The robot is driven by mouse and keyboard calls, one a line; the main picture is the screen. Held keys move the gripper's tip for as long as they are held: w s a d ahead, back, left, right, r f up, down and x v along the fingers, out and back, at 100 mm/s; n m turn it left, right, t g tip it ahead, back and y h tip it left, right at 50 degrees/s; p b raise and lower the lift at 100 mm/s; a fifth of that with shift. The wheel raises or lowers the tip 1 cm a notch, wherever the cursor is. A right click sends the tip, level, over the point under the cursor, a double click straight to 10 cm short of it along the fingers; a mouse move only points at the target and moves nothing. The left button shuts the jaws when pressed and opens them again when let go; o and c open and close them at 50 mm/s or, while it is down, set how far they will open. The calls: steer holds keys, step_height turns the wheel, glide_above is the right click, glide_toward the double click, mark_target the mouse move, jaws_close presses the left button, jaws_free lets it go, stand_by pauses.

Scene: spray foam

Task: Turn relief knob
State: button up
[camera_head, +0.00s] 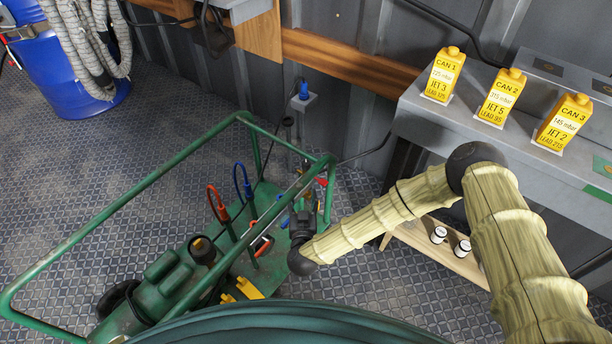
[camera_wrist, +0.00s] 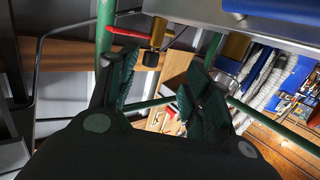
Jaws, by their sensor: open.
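My gripper (camera_head: 302,222) reaches down inside the green-framed cart (camera_head: 121,192) at its right end. In the wrist view its two dark, ribbed fingers (camera_wrist: 162,88) are spread apart with nothing held between them. A brass fitting with a small dark knob (camera_wrist: 152,62) hangs beyond the fingers, near the top middle of that view. A red lever handle (camera_wrist: 132,35) lies to its left. A second brass fitting (camera_wrist: 236,46) with a silver collar stands behind the right finger. No label shows which part is the relief knob. My gripper hides part of the fittings in the head view.
Three yellow cans (camera_head: 443,75) stand on a grey bench (camera_head: 418,122) at the right. A low wooden shelf (camera_head: 428,244) with two small white items lies below it. A blue barrel (camera_head: 53,72) stands at the far left. Green rails surround the cart; the patterned floor left of it is clear.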

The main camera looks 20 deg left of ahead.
mark_target(306, 168)
steer(key=w+a, duration=0.1)
steer(key=w, duration=0.3)
steer(key=w+a+t+h+b, duration=0.1)
steer(key=w, duration=0.4)
steer(key=w+a+r+m+t+b, duration=0.1)
steer(key=w, duration=0.3)
steer(key=shift+w+h, duration=0.3)
steer(key=shift+c, duration=0.3)
steer(key=c, duration=1)
